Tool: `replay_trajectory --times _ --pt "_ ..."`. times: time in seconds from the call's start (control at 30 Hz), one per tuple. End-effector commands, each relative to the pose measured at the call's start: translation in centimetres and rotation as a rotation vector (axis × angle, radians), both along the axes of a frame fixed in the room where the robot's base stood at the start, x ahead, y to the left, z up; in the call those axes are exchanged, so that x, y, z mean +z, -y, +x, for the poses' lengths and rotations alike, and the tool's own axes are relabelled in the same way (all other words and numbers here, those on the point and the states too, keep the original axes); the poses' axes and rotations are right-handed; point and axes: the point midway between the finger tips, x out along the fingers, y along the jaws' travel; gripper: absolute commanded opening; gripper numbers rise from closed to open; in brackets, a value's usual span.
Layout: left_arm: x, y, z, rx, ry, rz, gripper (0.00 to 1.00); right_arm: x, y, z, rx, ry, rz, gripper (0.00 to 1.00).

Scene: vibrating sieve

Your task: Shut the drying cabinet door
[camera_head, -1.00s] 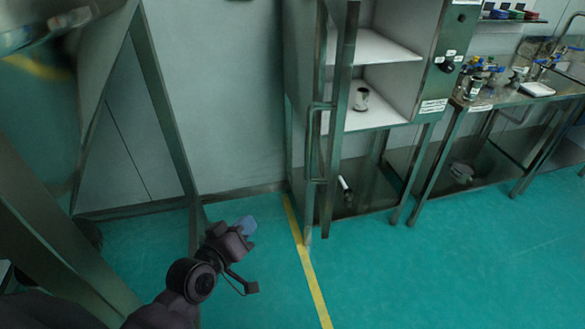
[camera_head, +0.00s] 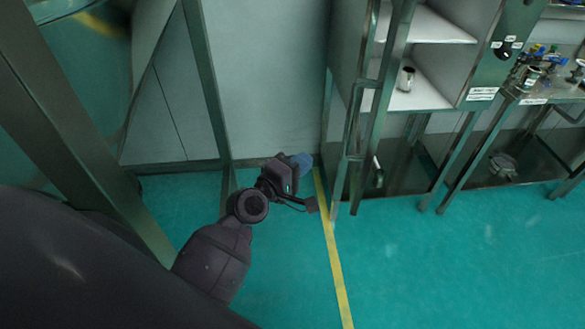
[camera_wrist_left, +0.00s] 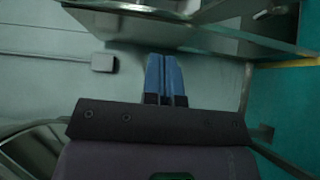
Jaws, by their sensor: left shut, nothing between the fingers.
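The drying cabinet (camera_head: 348,50) is a grey metal cabinet with white shelves, standing at the upper right in the head view. Its door (camera_head: 383,100) stands open, swung out toward me and seen nearly edge-on. A long bar handle (camera_head: 351,125) is on the door's left face. My left gripper (camera_head: 304,162) is low, just left of the door, and appears apart from it. Its blue fingers (camera_wrist_left: 166,76) are together and empty in the left wrist view. Metal framework crosses the top of that view; I cannot tell which part it is. My right gripper is out of view.
A metal cup (camera_head: 406,80) stands on a cabinet shelf. A steel bench (camera_head: 540,93) with valves and labels is to the right. A metal frame (camera_head: 207,90) stands left of my gripper. Green floor with a yellow line (camera_head: 335,255) is clear in front.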

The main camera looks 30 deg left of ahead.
Motion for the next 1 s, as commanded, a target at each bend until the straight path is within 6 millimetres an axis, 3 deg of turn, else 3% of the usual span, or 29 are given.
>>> replay_trajectory --times 0.2,0.3,0.6,1.0 --pt "0.1 1.0 3.8 0.000 0.001 -0.001 0.00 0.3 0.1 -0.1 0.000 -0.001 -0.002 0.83" --pt "0.1 2.1 4.7 0.000 0.000 -0.003 0.00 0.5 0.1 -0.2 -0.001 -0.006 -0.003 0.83" --pt "-0.1 4.3 5.9 0.001 -0.002 0.001 0.00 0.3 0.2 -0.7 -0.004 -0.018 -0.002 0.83" --pt "-0.1 4.5 6.0 0.001 -0.001 0.001 0.00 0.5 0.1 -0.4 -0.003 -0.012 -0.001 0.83"
